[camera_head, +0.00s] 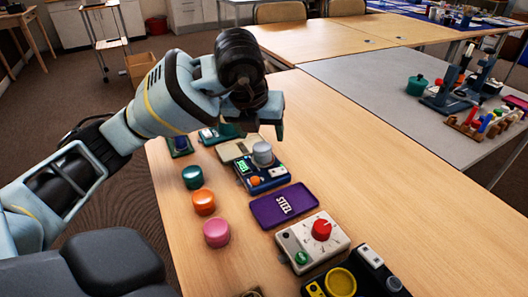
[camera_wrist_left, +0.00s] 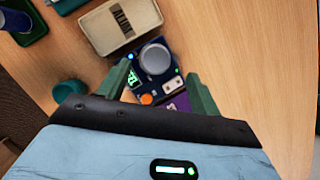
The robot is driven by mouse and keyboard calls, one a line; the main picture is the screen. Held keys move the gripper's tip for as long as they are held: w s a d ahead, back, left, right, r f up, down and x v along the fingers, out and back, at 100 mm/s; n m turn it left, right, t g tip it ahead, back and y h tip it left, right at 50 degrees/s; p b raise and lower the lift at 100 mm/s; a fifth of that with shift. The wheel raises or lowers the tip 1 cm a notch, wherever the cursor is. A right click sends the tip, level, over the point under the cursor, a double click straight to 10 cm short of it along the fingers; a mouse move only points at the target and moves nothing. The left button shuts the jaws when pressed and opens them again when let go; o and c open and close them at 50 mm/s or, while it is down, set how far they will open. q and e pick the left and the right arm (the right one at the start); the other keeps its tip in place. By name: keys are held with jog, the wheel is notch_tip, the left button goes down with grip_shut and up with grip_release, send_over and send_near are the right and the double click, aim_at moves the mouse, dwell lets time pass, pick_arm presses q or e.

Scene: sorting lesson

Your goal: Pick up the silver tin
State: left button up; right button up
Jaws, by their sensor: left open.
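The silver tin (camera_head: 262,154) stands upright on a dark blue weighing device (camera_head: 262,178) with a lit green display. In the left wrist view the round tin top (camera_wrist_left: 155,59) shows just beyond and between my green fingertips. My left gripper (camera_head: 268,122) is open and empty, above and slightly behind the tin in the head view. Its two fingers also show spread in the left wrist view (camera_wrist_left: 160,76). I cannot tell the exact height between fingertips and tin. My right gripper is not in view.
A purple tray (camera_head: 268,212) marked STEEL lies nearer, then a white box with a red knob (camera_head: 321,229). Teal (camera_head: 192,177), orange (camera_head: 204,202) and pink (camera_head: 216,233) tins stand left. A beige tray (camera_wrist_left: 98,33) lies behind the device. The table's right side is clear.

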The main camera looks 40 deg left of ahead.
aim_at(261, 148)
pick_arm(q)
jog(key=shift+w+f, duration=0.2)
jog(key=shift+f, duration=0.3)
jog(key=shift+s+f+b+x, duration=0.1)
jog(key=shift+s+b+x, duration=0.15)
jog(key=shift+x, duration=0.65)
jog(key=shift+s+f+b+x, duration=0.1)
jog(key=shift+b+x, duration=0.15)
jog(key=shift+x, duration=0.6)
jog(key=shift+s+b+x, duration=0.2)
jog(key=shift+b+x, duration=0.05)
jog(key=shift+x, duration=0.65)
jog(key=shift+a+r, duration=0.1)
jog(key=c, duration=1.1)
jog(key=shift+c, duration=0.2)
jog(key=shift+r, duration=0.1)
jog(key=shift+r, duration=0.55)
jog(key=shift+a+p+v, duration=0.1)
jog(key=shift+p+v, duration=0.2)
jog(key=shift+v, duration=0.3)
jog(key=shift+a+p+v, duration=0.15)
jog(key=shift+p+v, duration=0.1)
jog(key=shift+v, duration=0.4)
jog(key=s+a+r, duration=0.1)
jog(key=s+a, duration=0.2)
jog(key=s, duration=1.1)
jog(key=shift+s+r, duration=0.2)
jog(key=shift+s, duration=0.15)
